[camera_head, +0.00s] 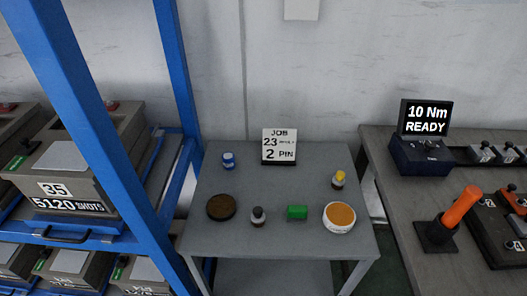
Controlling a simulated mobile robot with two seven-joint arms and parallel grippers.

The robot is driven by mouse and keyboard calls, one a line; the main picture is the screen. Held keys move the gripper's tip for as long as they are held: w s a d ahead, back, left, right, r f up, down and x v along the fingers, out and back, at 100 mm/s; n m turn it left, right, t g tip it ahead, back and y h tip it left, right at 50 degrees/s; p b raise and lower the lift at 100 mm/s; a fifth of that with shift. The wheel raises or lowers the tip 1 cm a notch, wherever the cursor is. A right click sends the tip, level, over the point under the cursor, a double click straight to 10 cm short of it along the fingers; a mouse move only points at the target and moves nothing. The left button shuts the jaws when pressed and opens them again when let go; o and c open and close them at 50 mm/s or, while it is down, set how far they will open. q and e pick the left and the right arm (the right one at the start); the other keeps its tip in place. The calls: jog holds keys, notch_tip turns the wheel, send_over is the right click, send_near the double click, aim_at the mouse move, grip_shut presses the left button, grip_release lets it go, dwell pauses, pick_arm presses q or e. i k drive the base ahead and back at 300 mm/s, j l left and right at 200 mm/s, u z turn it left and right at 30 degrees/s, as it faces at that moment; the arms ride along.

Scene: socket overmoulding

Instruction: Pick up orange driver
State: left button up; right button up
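The orange driver (461,208) stands tilted in a black holder (435,236) on the right-hand bench. Its orange body leans up and to the right, with its lower end in or at the holder. Nothing touches the orange part. Neither of my grippers shows in the head view.
The driver's bench (397,205) also carries a display reading "10 Nm READY" (427,118) on a blue box, and a dark tray with parts at right. A blue rack (181,75) with moulds stands at left.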

aim_at(472, 193)
jog(key=z, duration=1.65)
jog(key=i+l, duration=0.1)
jog(key=l, duration=0.7)
jog(key=i+l, duration=0.15)
jog(key=l, duration=0.2)
jog(key=l+u, duration=0.4)
jog(key=l, duration=0.4)
jog(key=i+l, duration=0.05)
